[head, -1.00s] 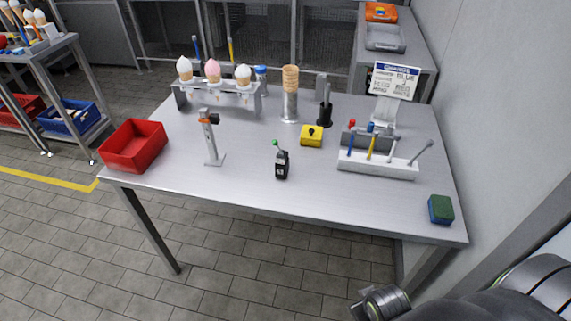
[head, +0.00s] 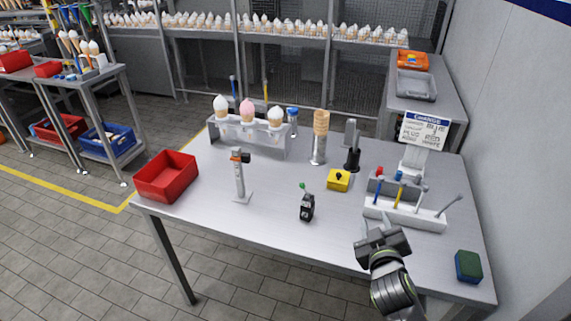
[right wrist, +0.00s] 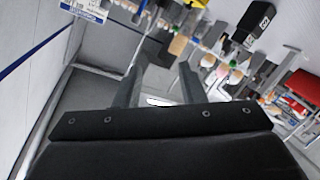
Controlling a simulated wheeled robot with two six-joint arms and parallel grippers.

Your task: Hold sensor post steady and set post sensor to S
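The sensor post (head: 240,180) is a grey upright on a flat foot at the left front of the table. Its sensor head (head: 239,157) is dark with an orange part; its setting is too small to read. My right gripper (head: 366,233) is over the table's front edge, right of the post and well apart from it. In the right wrist view its two fingers (right wrist: 160,88) are spread with nothing between them. My left gripper is in neither view.
On the table stand a red bin (head: 167,176), a cone rack (head: 247,137), a black device with a green knob (head: 307,207), a yellow button box (head: 339,180), a tool holder (head: 404,215) and a sponge (head: 468,266). The table front between post and black device is clear.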

